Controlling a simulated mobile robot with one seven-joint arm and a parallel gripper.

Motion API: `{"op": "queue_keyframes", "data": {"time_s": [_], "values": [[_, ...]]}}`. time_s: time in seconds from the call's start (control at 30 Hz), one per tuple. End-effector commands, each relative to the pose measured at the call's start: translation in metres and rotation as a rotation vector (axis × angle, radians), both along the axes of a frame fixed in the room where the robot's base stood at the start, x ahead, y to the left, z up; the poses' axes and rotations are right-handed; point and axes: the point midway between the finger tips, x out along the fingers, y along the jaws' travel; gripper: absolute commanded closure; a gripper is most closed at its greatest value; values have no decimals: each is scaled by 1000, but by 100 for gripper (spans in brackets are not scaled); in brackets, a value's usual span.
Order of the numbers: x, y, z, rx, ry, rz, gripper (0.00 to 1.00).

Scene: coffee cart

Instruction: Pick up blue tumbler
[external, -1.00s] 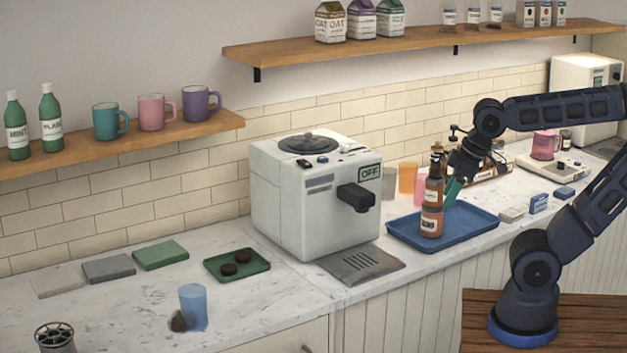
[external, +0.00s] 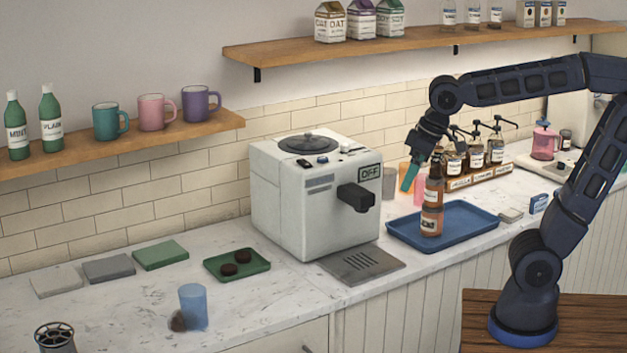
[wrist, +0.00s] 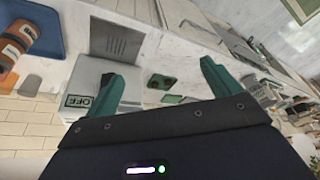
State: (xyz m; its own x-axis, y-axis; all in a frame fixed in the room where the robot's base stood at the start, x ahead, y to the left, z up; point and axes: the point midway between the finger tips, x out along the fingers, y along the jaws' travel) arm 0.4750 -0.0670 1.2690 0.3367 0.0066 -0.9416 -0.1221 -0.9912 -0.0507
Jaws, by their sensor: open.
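The blue tumbler (external: 193,307) is a translucent blue cup standing upright on the marble counter at the lower left of the external view. A small dark brown item (external: 177,321) sits right beside it. I cannot make out the tumbler in the wrist view.
The white coffee machine (external: 300,205) stands between my gripper and the tumbler. The blue tray (external: 475,226) holds a brown bottle (external: 432,215). A green tray (external: 237,264) lies behind the tumbler. Shelves with mugs and cartons run along the wall. The counter around the tumbler is mostly clear.

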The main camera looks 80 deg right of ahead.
Motion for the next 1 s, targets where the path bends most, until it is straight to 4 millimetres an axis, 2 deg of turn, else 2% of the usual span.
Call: {"op": "queue_keyframes", "data": {"time_s": [0.03, 0.3, 0.53, 0.77, 1.0], "values": [[16, 3, 3, 5, 11, -14, 10], [94, 18, 16, 34, 52, -107, 10], [163, 36, 14, 51, 86, -188, 10], [231, 59, 1, 64, 120, -269, 10], [300, 87, -25, 69, 150, -354, 10]]}}
